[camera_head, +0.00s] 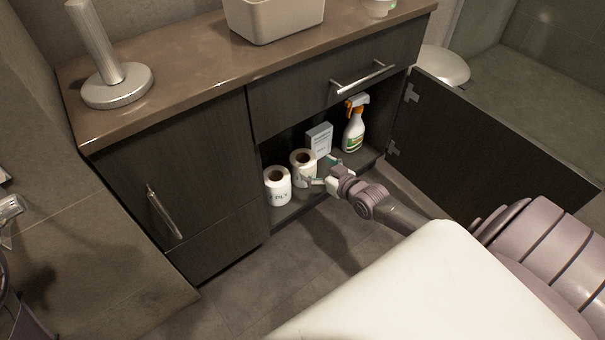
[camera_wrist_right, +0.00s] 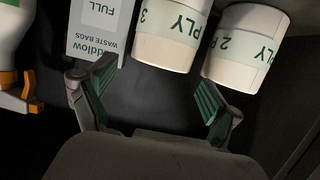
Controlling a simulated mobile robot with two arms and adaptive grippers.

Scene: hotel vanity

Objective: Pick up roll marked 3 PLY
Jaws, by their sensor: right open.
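The roll marked 3 PLY (camera_wrist_right: 172,38) is white with a green-lettered band and appears upside down in the right wrist view. In the head view it is the upright roll (camera_head: 301,169) inside the open cabinet, between another roll and a grey-white box. The roll marked 2 PLY (camera_wrist_right: 246,48) stands beside it, nearer the front left in the head view (camera_head: 277,188). My right gripper (camera_head: 325,172) is open and empty at the cabinet opening. Its spread green-padded fingers (camera_wrist_right: 155,82) face the 3 PLY roll, with a gap before it.
The waste bags box (camera_wrist_right: 97,28) stands close to the 3 PLY roll. A spray bottle (camera_head: 354,125) is farther right. The open cabinet door (camera_head: 480,140) extends right, and the drawer front (camera_head: 300,98) overhangs the opening. Floor in front is clear.

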